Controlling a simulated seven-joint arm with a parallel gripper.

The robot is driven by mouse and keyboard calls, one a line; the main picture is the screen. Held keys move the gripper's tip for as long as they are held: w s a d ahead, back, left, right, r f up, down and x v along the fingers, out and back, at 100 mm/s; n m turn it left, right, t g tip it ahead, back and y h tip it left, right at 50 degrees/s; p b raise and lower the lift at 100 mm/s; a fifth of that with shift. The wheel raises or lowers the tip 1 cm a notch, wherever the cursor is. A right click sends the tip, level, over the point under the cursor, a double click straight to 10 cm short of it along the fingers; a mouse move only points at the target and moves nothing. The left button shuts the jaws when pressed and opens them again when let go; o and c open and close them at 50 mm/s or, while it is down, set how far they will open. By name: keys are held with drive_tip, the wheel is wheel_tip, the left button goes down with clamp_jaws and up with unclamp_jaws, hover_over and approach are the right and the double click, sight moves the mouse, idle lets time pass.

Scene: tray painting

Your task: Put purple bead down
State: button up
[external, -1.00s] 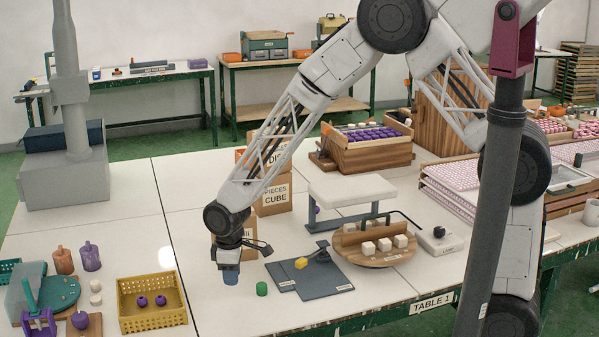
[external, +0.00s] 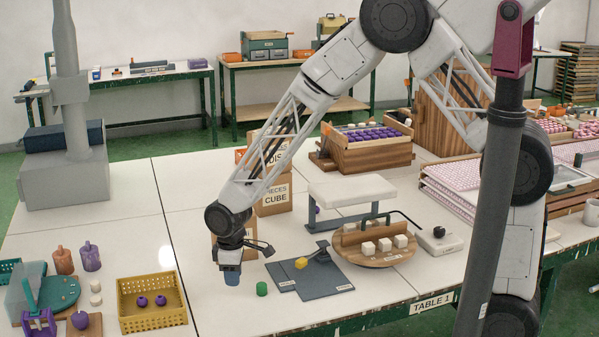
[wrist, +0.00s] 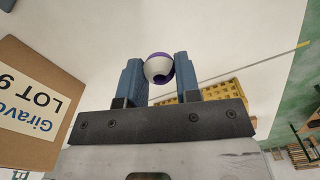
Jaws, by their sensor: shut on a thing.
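My gripper (wrist: 160,80) is shut on the purple bead (wrist: 158,56), which sits between the tips of its two blue fingers in the wrist view. The bead shows a purple rim and a pale, whitish middle. The bead is hidden there by the fingers. I cannot tell whether the bead touches the table.
A yellow basket (external: 150,320) with purple beads stands to the left. A dark board (external: 325,281) with a yellow-tipped tool lies to the right. Cardboard boxes (external: 272,208) stand close behind my gripper. The table between basket and gripper is clear.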

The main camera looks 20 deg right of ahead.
drive_tip(key=a+r, duration=0.3)
drive_tip(key=a, duration=0.9)
approach(149, 306)
drive_tip(key=s+r, duration=0.1)
drive_tip(key=s, duration=0.1)
drive_tip(key=s+r, duration=0.2)
drive_tip(key=shift+r, duration=0.1)
drive_tip(key=shift+f, duration=3.15)
drive_tip(key=shift+f, duration=0.1)
drive_tip(key=shift+f, duration=1.75)
drive_tip(key=shift+f, duration=0.15)
drive_tip(key=o, duration=0.6)
